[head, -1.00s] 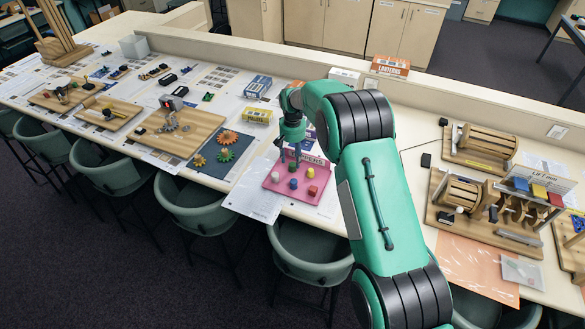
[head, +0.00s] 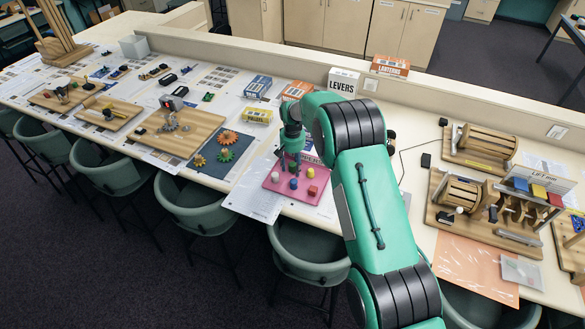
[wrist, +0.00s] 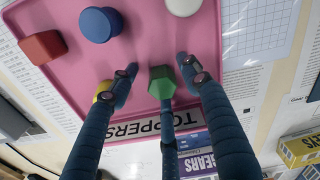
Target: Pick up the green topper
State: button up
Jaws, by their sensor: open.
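The green topper (wrist: 162,82) is a small six-sided block on the pink tray (wrist: 62,75), near the TOPPERS sign (wrist: 135,131). In the wrist view it sits between the fingers of my gripper (wrist: 160,70), which are open and apart from each other. One dark finger is on each side of it, and a third is below it in the picture. I cannot tell whether any finger touches it. In the head view my gripper (head: 291,158) is low over the back of the tray (head: 272,185), and the fingers largely hide the green topper.
A blue topper (wrist: 101,25), a red topper (wrist: 43,47) and a white topper (wrist: 184,5) stand on the tray. A yellow topper (wrist: 103,97) is partly hidden behind the left finger.

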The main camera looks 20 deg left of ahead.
aim_at(292, 165)
jog(key=shift+c, duration=0.2)
dwell(0.3)
jog(key=c, duration=0.9)
jog(key=shift+c, duration=0.2)
jog(key=shift+r, duration=1.65)
jog(key=shift+s+d+r, duration=0.1)
jog(key=shift+s+r, duration=0.05)
jog(key=s+d, duration=0.3)
jog(key=s, duration=0.1)
jog(key=s+d+r, duration=0.1)
jog(key=s+d, duration=0.2)
jog(key=s, duration=0.1)
jog(key=s+d, duration=0.3)
jog(key=s, duration=0.1)
jog(key=shift+s+r+b, duration=0.2)
jog(key=shift+s+b, duration=0.15)
